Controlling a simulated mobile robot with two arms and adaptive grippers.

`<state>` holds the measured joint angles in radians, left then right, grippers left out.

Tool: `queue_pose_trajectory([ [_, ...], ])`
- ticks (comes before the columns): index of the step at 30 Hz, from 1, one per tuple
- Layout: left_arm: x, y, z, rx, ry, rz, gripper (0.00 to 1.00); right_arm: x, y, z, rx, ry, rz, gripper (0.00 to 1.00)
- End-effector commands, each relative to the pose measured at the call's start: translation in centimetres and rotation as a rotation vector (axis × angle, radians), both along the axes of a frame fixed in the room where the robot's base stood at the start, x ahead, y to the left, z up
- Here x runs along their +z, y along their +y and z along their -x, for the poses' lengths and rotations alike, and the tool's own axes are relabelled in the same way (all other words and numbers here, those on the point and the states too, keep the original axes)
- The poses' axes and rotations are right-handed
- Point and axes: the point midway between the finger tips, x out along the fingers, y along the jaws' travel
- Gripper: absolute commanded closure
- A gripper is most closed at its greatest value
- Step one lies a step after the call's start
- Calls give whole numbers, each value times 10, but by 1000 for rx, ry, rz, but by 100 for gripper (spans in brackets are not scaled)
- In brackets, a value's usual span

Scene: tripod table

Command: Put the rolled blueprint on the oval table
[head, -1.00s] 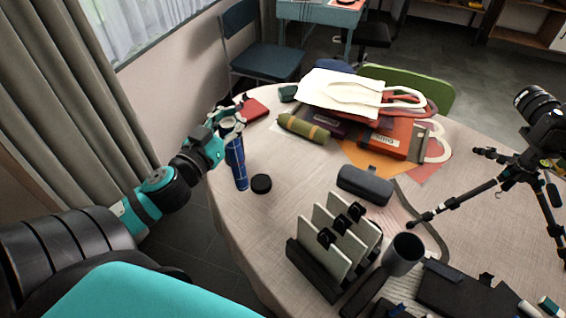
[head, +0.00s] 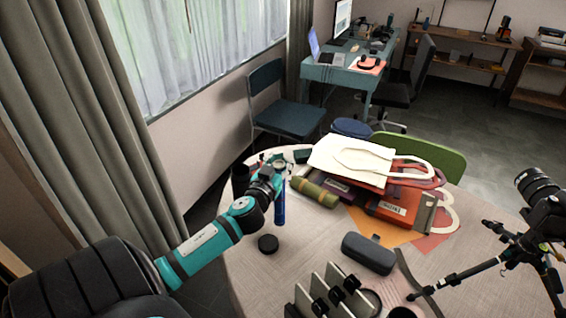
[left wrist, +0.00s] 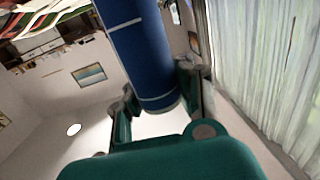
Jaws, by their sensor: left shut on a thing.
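The rolled blueprint (head: 280,207) is a blue roll with thin pale lines, held nearly upright. My left gripper (head: 278,168) is shut on it near its upper end. In the left wrist view the roll (left wrist: 140,50) passes between the two fingers of the left gripper (left wrist: 160,98). The oval table (head: 312,236) has a pale cloth, and the roll is over its left side. I cannot tell whether the roll's lower end touches the cloth. My right gripper is not in view.
A black round lid (head: 268,244) lies in front of the roll. A green roll (head: 315,193), a white tote bag (head: 350,160) and a dark case (head: 368,253) lie to the right. A camera tripod (head: 480,262) stands at the right. Bare cloth lies between lid and case.

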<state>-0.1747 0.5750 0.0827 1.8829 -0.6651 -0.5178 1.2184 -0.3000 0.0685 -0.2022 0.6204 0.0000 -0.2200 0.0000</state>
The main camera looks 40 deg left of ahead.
Motion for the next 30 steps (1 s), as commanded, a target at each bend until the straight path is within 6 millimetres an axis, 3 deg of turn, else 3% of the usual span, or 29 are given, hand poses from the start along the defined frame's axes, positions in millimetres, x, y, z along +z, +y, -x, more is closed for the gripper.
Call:
queue_pose_trajectory([
  [6,-2,16,-22,-1,-1,-1,100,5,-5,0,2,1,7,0],
  [15,-36,17,-23,0,1,1,100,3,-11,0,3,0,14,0],
  [27,-43,16,-23,-1,-1,2,100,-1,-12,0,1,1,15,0],
  [30,-41,16,-23,-1,0,2,84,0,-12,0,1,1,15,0],
])
